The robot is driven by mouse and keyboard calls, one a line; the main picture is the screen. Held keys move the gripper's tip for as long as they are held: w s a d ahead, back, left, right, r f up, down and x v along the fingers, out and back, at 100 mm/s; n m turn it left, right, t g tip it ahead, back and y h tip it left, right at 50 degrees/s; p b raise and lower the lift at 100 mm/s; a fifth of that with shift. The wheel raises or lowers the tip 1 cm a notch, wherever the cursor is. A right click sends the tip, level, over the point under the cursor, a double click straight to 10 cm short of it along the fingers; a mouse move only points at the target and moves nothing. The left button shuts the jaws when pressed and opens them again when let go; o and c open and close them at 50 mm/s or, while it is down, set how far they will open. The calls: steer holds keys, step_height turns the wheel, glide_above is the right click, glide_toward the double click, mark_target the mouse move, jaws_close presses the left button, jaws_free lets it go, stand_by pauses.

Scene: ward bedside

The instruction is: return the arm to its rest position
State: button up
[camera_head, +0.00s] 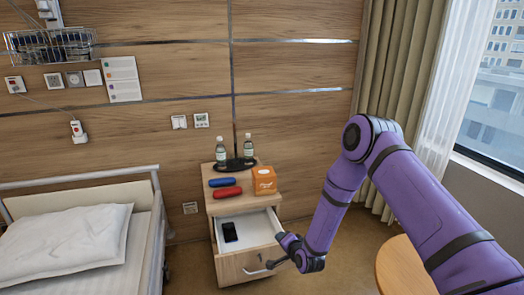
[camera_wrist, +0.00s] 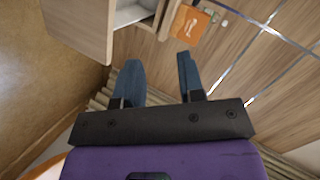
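My purple arm (camera_head: 345,190) reaches from the right edge toward the bedside cabinet (camera_head: 217,207). Its end, with my gripper, is low beside the front right corner of the pulled-out drawer (camera_head: 254,260); the fingers are hard to make out in the head view. In the wrist view my gripper (camera_wrist: 158,70) has its two blue-grey fingers apart with nothing between them. The open drawer (camera_wrist: 97,28) shows beyond the fingers, apart from them. A dark phone (camera_head: 230,232) lies in the drawer.
On the cabinet top are two bottles (camera_head: 221,151), a blue case (camera_head: 223,182), a red case (camera_head: 228,192) and an orange box (camera_head: 264,180). The bed (camera_head: 140,240) stands left. A round wooden table (camera_head: 402,270) is at lower right, under my arm. Curtains (camera_head: 395,70) hang behind.

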steer(key=d+r+n+g+h, duration=0.15)
steer(key=d+r, duration=0.25)
steer(key=r, duration=0.9)
steer(key=d+r+n+g+h, duration=0.1)
steer(key=d+r+n, duration=0.25)
steer(key=r, duration=1.05)
steer(key=s+d+r+n+g+h, duration=0.1)
steer(key=s+d+r, duration=0.3)
steer(key=s+r, duration=0.3)
steer(key=s+d+r+h, duration=0.1)
steer(key=s+d+r, duration=0.3)
steer(key=r, duration=0.4)
steer(key=s+d+r+g, duration=0.1)
steer(key=s+d+r, duration=0.1)
steer(key=s, duration=0.8)
steer(key=s+d+r+n+g, duration=0.1)
steer(key=s+r, duration=0.3)
steer(key=s, duration=0.6)
steer(key=s+d+r+n+g, duration=0.1)
steer(key=s+d+r, duration=0.2)
steer(key=s, duration=0.7)
steer(key=shift+s+d+r+h, duration=0.2)
steer(key=shift+d+r+h, duration=0.05)
steer(key=shift+d+h, duration=0.2)
